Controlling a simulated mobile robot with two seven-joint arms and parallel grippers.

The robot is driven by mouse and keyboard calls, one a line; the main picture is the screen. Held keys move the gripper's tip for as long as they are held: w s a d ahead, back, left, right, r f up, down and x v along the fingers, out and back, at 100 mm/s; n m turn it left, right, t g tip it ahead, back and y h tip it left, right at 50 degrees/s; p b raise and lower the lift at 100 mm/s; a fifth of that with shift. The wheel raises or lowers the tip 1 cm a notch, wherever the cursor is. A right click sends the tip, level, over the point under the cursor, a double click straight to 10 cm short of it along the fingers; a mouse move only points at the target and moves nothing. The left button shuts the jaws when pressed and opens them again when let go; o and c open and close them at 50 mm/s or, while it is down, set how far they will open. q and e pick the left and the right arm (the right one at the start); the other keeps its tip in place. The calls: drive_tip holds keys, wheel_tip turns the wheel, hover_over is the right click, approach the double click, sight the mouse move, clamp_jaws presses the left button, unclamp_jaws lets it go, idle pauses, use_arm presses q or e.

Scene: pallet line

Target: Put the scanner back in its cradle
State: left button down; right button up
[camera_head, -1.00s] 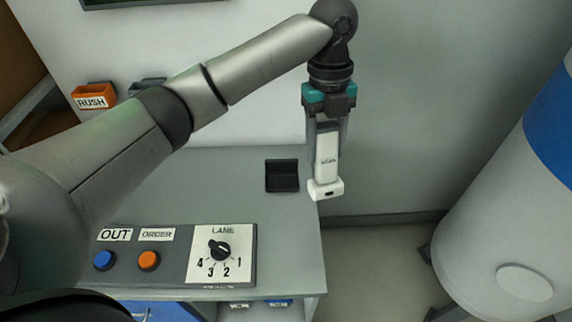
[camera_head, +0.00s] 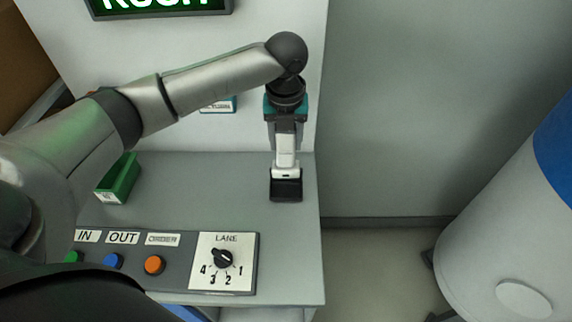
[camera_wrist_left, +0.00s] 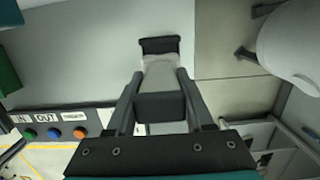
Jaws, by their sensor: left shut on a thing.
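The white scanner (camera_head: 286,160) is held in my left gripper (camera_head: 286,130), which is shut on it and points down. In the head view the scanner's lower end is at the black cradle (camera_head: 286,190) on the right part of the grey table; I cannot tell whether it touches or is still above. In the left wrist view the scanner (camera_wrist_left: 160,72) is between the fingers of my gripper (camera_wrist_left: 160,85), and the cradle (camera_wrist_left: 159,45) shows just beyond its end. My right gripper is not in view.
A control panel (camera_head: 180,280) with buttons and a lane dial (camera_head: 222,258) lies along the table's front. A green bin (camera_head: 119,180) stands at the left. The table (camera_head: 230,205) is clear around the cradle. A white and blue drum (camera_head: 500,220) stands at the far right.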

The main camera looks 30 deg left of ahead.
sight(286, 164)
use_arm(q)
drive_tip(key=shift+f, duration=3.9)
drive_tip(key=shift+c, duration=1.4)
unclamp_jaws()
drive_tip(key=r, duration=0.8)
drive_tip(key=s+r, duration=0.1)
drive_tip(key=r, duration=0.3)
drive_tip(key=shift+s+d+p, duration=0.1)
drive_tip(key=shift+d+p, duration=0.2)
